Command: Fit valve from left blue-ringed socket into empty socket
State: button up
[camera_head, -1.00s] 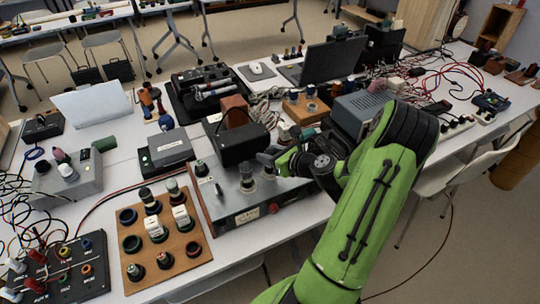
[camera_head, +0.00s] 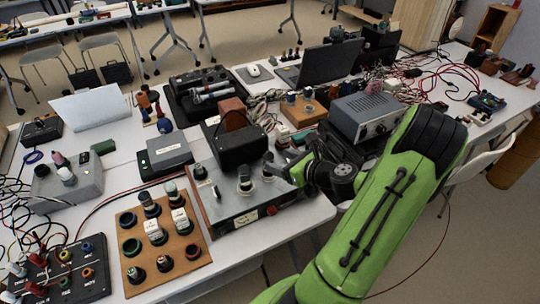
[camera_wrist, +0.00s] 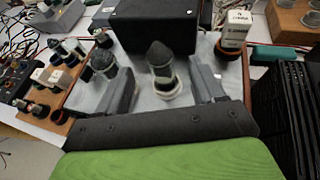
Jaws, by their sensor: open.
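A metal chassis (camera_head: 232,213) with wooden ends carries upright valves. In the wrist view, a dark-topped valve (camera_wrist: 160,62) stands in a pale ringed socket between the fingers of my gripper (camera_wrist: 162,92). The fingers are open, one on each side, with gaps to the valve. Another dark-topped valve (camera_wrist: 103,66) stands left of the left finger. In the head view, my gripper (camera_head: 271,166) is by the chassis's right part, near the middle valve (camera_head: 245,182); a left valve (camera_head: 200,171) stands farther left. I cannot make out a blue ring or an empty socket on the chassis.
A black box (camera_head: 235,146) rises behind the valves, close to my gripper. A wooden board (camera_head: 207,262) with several valves and sockets lies left of the chassis. A grey instrument (camera_head: 368,117) and cables stand behind my arm. A white-labelled part (camera_wrist: 236,26) is right of the box.

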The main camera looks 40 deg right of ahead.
jog(key=v, duration=0.5)
jog(key=w+a+r+n+g+y, duration=0.15)
jog(key=a+n+g, duration=0.25)
jog(key=a+n, duration=0.55)
jog(key=a+r+n+g+y, duration=0.15)
jog(key=a+n+g, duration=0.25)
jog(key=a+n, duration=0.5)
jog(key=s+a+r+n+h, duration=0.3)
jog(key=s+a+r+n, duration=0.5)
jog(key=n, duration=0.9)
jog(key=s+r, duration=0.1)
jog(key=s, duration=0.2)
jog(key=shift+r+p, duration=0.4)
jog(key=shift+s, duration=0.15)
